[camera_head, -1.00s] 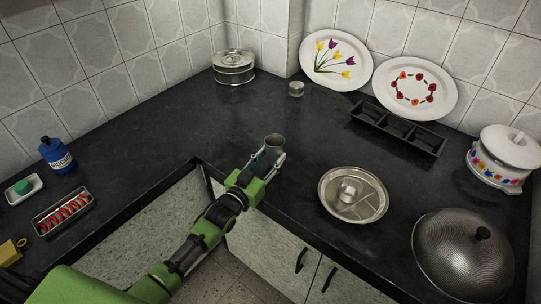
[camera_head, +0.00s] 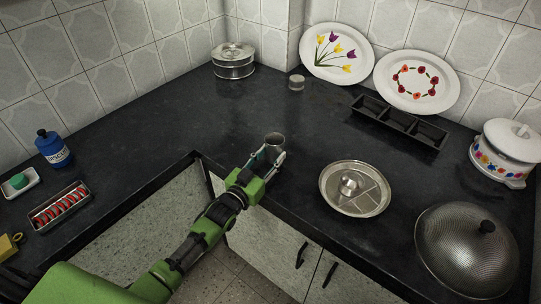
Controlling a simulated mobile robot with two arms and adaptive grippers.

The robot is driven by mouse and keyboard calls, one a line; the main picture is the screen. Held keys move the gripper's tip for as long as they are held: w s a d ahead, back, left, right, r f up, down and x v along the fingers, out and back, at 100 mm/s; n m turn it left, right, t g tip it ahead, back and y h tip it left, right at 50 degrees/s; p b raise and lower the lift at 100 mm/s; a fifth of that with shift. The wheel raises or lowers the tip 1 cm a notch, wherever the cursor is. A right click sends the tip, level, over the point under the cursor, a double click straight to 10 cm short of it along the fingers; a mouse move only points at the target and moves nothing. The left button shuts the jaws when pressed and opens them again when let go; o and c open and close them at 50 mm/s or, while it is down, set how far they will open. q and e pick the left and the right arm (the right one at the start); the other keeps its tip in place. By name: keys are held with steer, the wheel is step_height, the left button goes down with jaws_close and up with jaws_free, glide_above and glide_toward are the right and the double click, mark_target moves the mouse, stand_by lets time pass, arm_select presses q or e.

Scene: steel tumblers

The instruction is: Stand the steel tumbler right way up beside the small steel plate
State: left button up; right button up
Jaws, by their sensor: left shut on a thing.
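The steel tumbler (camera_head: 275,140) is a small grey cup near the front edge of the dark counter, left of the steel plate. It looks roughly upright, but it is too small to tell surely whether its mouth is up. My left gripper (camera_head: 268,154) is shut on it from the front, and its fingers hide the lower part. I cannot tell whether its base touches the counter. The round steel plate (camera_head: 339,199) has raised dividers and lies flat to the right, apart from the tumbler. My right gripper is not in view.
A black compartment tray (camera_head: 398,121) lies behind the plate. A domed steel lid (camera_head: 464,258) and a flowered pot (camera_head: 505,157) stand at right. A small steel container (camera_head: 296,82) and a round tin (camera_head: 233,61) are at the back. The counter behind the tumbler is clear.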

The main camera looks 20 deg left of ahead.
arm_select(q)
steer(key=o, duration=2.3)
steer(key=shift+f, duration=0.1)
step_height(320, 180, up, 13)
steer(key=p, duration=1.1)
steer(key=shift+f+p, duration=0.1)
steer(key=shift+p, duration=0.3)
steer(key=shift+f, duration=0.1)
